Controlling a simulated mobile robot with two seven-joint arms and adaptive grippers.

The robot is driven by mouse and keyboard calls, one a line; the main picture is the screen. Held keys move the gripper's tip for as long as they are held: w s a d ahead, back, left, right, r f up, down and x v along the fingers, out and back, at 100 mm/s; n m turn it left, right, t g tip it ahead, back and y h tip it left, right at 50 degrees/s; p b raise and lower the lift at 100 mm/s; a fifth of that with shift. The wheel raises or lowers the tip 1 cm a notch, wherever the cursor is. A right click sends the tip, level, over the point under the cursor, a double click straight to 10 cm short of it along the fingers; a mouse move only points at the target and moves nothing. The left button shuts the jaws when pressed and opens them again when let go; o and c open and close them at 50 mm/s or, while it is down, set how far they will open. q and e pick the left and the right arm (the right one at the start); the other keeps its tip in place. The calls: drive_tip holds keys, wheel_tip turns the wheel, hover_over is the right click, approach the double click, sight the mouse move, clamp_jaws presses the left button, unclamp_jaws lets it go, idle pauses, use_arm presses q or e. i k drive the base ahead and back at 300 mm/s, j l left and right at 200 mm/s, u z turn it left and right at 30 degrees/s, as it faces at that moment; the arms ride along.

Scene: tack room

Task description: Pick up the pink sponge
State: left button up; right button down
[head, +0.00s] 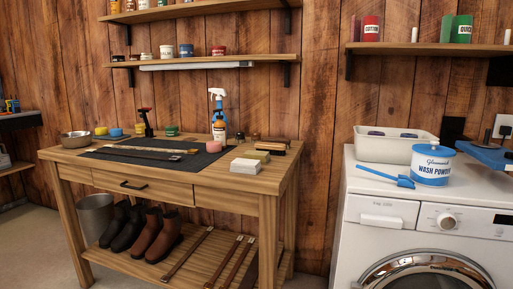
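The pink sponge (214,147) is small and rounded. It lies on the wooden workbench (225,180), at the right part of the dark mat (120,152), below the white spray bottle. Nothing covers it. Neither of my grippers shows in the head view, and nothing is touching the sponge.
The white spray bottle (219,115) stands behind the sponge. A washing machine (418,220) stands right of the bench. Shelves (200,60) hang above the bench.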

sight(213, 146)
drive_tip(key=j+z, duration=0.25)
drive_tip(key=z, duration=0.15)
drive_tip(key=i+j+z, duration=0.1)
drive_tip(key=j+z, duration=0.45)
drive_tip(key=z, duration=0.25)
drive_tip(key=j+z, duration=0.15)
drive_tip(key=j, duration=0.25)
drive_tip(key=k+j+z, duration=0.15)
drive_tip(key=j, duration=0.2)
drive_tip(key=j+z, duration=0.15)
drive_tip(key=j, duration=0.2)
drive_tip(key=k, duration=0.05)
